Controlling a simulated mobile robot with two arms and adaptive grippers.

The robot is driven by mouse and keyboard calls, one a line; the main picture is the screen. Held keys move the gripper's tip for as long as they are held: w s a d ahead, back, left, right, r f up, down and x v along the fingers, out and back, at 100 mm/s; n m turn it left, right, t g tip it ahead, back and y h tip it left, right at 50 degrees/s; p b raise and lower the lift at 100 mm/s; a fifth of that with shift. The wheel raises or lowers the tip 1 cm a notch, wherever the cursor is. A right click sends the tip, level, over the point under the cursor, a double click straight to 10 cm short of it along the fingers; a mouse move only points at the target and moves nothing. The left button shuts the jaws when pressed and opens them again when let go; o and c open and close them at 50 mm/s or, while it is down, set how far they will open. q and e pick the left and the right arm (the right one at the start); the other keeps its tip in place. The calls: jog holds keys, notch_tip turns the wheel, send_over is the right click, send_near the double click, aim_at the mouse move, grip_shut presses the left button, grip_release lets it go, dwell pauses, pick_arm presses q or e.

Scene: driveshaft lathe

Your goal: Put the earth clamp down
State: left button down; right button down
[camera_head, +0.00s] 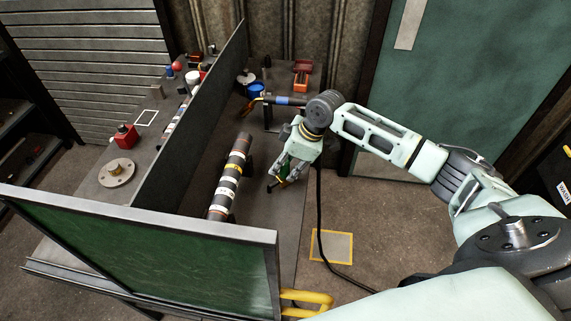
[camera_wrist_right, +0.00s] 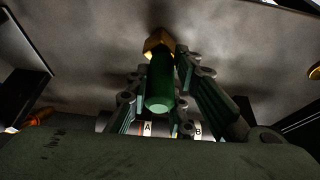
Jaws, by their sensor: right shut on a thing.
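My right gripper (camera_head: 279,180) is shut on the earth clamp, low over the right part of the bench beside the driveshaft. The clamp (camera_wrist_right: 160,85) has a green cylindrical body and a brass-coloured end (camera_wrist_right: 158,43), and it sits between the fingers in the right wrist view. In the head view the clamp is mostly hidden by the gripper. I cannot tell whether it touches the bench surface (camera_head: 258,215). The banded driveshaft (camera_head: 230,178) lies left of the gripper, apart from it; its labels A and B show in the wrist view (camera_wrist_right: 150,128). My left gripper is not in view.
A dark upright panel (camera_head: 195,120) runs along the driveshaft's left. A green screen (camera_head: 150,255) stands in front. A blue container (camera_head: 256,90) and a red item (camera_head: 302,70) are at the back. A black cable (camera_head: 319,215) hangs down the bench's right side to the floor.

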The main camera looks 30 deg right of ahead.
jog(key=shift+f, duration=0.25)
jog(key=shift+f, duration=0.1)
jog(key=c, duration=1.6)
grip_release()
jog(key=shift+o, duration=0.2)
jog(key=shift+r, duration=0.2)
jog(key=b+v, duration=0.2)
jog(key=v, duration=1)
jog(key=shift+f, duration=0.1)
